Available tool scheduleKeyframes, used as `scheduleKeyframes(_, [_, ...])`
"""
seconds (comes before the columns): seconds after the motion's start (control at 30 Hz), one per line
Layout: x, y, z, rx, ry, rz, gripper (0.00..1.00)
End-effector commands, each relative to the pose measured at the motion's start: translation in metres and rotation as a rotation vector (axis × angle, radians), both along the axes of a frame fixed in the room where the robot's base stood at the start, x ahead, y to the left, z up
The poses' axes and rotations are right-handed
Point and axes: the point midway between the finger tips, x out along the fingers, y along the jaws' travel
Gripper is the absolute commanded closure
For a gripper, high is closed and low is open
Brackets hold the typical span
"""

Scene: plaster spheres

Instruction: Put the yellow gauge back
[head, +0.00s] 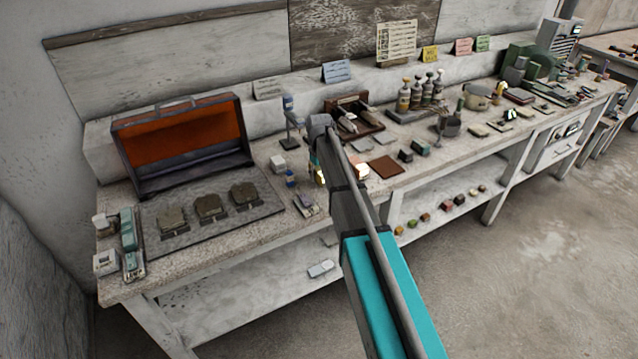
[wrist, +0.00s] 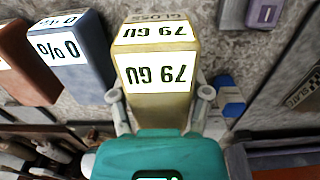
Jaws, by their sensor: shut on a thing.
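The yellow gauge is a block (wrist: 155,75) with white labels lettered upside down in the wrist view. My gripper (wrist: 160,95) is shut on it, one finger on each side. In the head view a small yellow patch of the gauge (head: 319,178) shows beside my arm, above the near part of the bench. My arm hides most of the gripper there. I cannot tell whether the gauge touches the bench. A blue-grey block (wrist: 72,50) marked with a percent label and a reddish-brown block (wrist: 25,62) stand left of it in the wrist view, apart from it.
A lilac block (wrist: 265,13) and a blue object (wrist: 228,97) lie to the right in the wrist view. On the bench, an open orange-lined case (head: 185,140) and a grey mat (head: 265,210) are at left. A brown plate (head: 385,167) lies right of my arm.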

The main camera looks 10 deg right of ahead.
Motion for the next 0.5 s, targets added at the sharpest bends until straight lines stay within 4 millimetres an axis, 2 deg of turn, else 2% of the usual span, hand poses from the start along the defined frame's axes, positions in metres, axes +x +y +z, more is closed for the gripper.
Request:
scheduleKeyframes(0.03, [0.004,0.000,-0.008,0.000,0.000,0.000,0.76])
scheduleKeyframes(0.2, [0.002,0.000,-0.022,0.000,0.000,0.000,0.76])
scheduleKeyframes(0.5, [0.002,0.000,-0.033,0.000,0.000,0.000,0.76])
